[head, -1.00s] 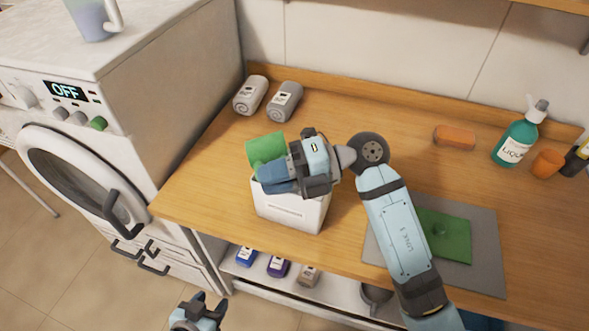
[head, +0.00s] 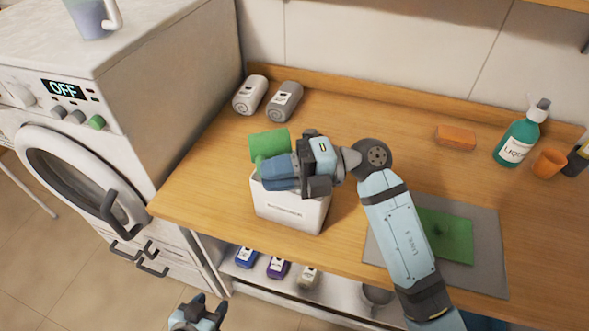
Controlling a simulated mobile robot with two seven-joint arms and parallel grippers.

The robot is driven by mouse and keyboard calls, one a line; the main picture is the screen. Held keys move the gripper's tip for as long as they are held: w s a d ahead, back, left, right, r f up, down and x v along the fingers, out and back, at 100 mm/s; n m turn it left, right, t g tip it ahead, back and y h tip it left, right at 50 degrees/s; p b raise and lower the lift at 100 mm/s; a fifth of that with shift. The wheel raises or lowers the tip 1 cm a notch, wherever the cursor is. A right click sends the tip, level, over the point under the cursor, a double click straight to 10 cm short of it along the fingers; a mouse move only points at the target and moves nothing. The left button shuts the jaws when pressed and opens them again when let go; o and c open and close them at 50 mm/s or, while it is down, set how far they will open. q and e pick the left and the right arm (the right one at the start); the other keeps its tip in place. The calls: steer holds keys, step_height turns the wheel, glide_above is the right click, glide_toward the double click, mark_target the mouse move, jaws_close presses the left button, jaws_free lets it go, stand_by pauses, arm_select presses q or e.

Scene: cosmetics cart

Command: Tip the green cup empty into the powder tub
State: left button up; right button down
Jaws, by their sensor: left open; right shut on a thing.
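The green cup (head: 268,144) is tilted onto its side above the far left part of the white powder tub (head: 290,215). My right gripper (head: 275,170) is shut on the green cup and holds it over the tub. The gripper and wrist hide the tub's opening and part of the cup, so I cannot see the cup's inside or any powder. The tub stands on the wooden counter near its front edge. My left gripper (head: 199,308) is open and empty, low in front of the counter.
Two rolled towels, one light (head: 250,95) and one grey (head: 284,101), lie behind the tub. A green cloth (head: 445,235) lies on a grey mat (head: 487,262). A sponge (head: 455,137), soap bottle (head: 520,138) and orange cup (head: 549,163) are at the right. A washing machine (head: 150,110) stands left.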

steer(key=shift+d+r+y, duration=0.1)
steer(key=shift+y, duration=0.2)
steer(key=shift+y+b, duration=0.4)
steer(key=shift+b, duration=0.05)
